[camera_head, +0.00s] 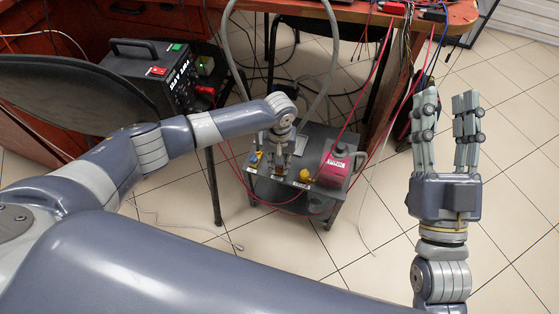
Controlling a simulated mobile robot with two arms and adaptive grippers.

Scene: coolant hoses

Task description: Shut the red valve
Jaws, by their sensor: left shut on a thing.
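My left gripper (277,166) points down over a small dark cart (345,213), between a blue-and-yellow part (255,160) on its left and a yellow knob (304,175) on its right. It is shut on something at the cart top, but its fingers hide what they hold. I cannot make out a red valve apart from the gripper, so I cannot tell its position. My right gripper (446,97) is open and empty, with its fingers pointing up the picture, well to the right of the cart.
A grey hose (331,60) arches behind my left gripper, and red cables run nearby. A black power unit (148,72) stands at left. A wooden desk (340,10) is at the back. Tiled floor (520,190) is clear at right.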

